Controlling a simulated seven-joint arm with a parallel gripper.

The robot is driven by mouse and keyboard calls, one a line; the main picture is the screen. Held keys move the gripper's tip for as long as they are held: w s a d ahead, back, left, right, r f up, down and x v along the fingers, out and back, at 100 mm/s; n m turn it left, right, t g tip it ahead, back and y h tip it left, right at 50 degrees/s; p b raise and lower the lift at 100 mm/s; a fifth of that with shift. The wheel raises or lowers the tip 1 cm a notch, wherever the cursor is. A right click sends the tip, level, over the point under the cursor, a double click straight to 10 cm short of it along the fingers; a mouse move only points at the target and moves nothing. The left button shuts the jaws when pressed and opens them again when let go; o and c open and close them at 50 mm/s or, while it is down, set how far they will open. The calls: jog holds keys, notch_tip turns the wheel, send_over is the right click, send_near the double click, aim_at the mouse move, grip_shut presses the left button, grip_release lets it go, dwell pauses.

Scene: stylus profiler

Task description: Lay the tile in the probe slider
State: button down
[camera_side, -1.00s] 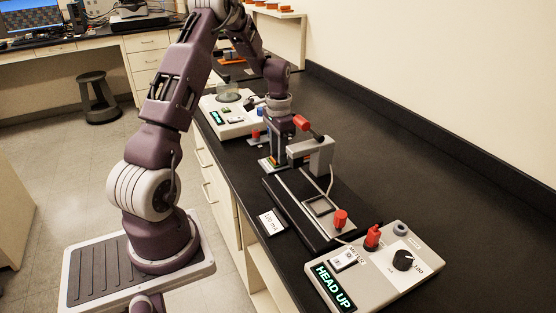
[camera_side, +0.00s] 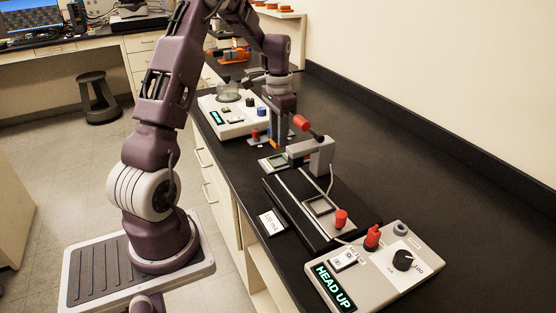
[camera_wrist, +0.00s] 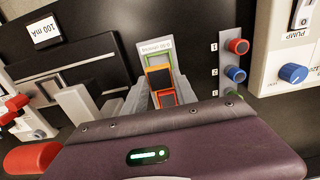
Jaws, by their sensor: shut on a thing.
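My gripper (camera_wrist: 164,84) is shut on a dark square tile (camera_wrist: 160,77). It holds the tile above the label-marked tray (camera_wrist: 148,48), whose green, orange and red outlines show around and below the tile in the wrist view. In the side view my gripper (camera_side: 277,145) is above the tray (camera_side: 267,165), behind the probe stand; the tile is too small to make out there. The probe slider (camera_side: 320,206) has a square framed recess that looks empty, on a black base in front of the grey probe head (camera_side: 318,155).
The probe head's red-handled lever (camera_side: 303,122) stands close right of my gripper. A grey control box (camera_side: 365,270) reading HEAD UP is in front. A pump box (camera_side: 232,115) is behind. A post with red, blue and green knobs (camera_wrist: 235,72) stands beside the tray. The right bench is clear.

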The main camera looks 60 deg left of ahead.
jog(key=shift+r, duration=0.1)
notch_tip(320, 180, up, 21)
jog(key=d, duration=2.3)
notch_tip(320, 180, down, 18)
jog(key=s, duration=0.1)
jog(key=shift+d, duration=0.25)
jog(key=shift+f, duration=2.55)
jog(key=shift+f, duration=0.4)
